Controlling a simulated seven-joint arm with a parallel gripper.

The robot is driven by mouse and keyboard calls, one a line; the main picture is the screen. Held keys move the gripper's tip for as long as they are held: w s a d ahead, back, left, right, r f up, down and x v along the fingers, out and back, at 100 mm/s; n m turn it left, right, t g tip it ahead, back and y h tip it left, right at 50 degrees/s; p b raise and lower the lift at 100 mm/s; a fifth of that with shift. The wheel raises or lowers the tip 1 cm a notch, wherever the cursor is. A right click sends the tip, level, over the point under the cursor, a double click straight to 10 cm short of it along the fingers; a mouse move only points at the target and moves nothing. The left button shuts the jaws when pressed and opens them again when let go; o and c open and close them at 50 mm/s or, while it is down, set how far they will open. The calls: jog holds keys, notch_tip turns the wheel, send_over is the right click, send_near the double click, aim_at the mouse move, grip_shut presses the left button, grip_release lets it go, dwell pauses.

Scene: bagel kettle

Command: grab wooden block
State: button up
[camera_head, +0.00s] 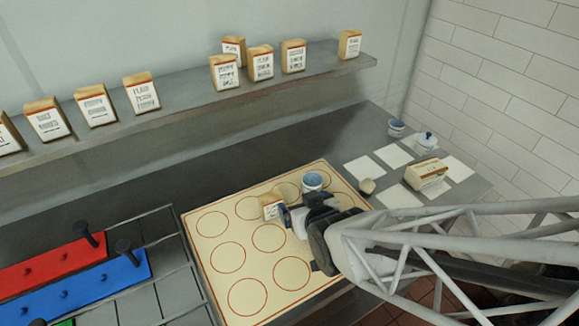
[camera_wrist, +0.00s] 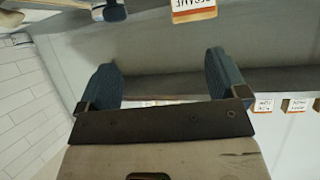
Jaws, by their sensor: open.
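Several wooden blocks with white, red-edged labels are in the head view. One block (camera_head: 271,207) stands on the cream board (camera_head: 218,281) with printed circles, just left of my gripper (camera_head: 297,240). Another block (camera_head: 428,172) lies on the counter at the right among white squares. In the wrist view my gripper (camera_wrist: 160,62) is open, with blue-grey fingers spread and nothing between them. Beyond the fingertips, a labelled block (camera_wrist: 193,9) is cut off by the top edge, apart from both fingers. My gripper and arm hide part of the board.
A grey shelf (camera_head: 190,103) holds several labelled blocks, including one at its right end (camera_head: 350,43). Red (camera_head: 50,266) and blue (camera_head: 75,290) pegged bars lie left.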

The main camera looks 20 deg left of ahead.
aim_at(271, 195)
jog(key=shift+n+y, duration=0.5)
jog(key=shift+y, duration=0.4)
jog(key=a, duration=0.1)
jog(key=s+a+f, duration=0.1)
jog(key=a, duration=0.1)
jog(key=shift+s+a+f, duration=0.2)
jog(key=shift+s+a, duration=0.2)
jog(key=shift+w+a, duration=0.1)
jog(key=shift+w, duration=0.05)
jog(key=shift+x, duration=1.15)
jog(key=shift+w+f, duration=0.1)
jog(key=shift+x, duration=2.5)
jog(key=shift+w, duration=0.15)
jog(key=c, duration=1)
jog(key=shift+r, duration=0.2)
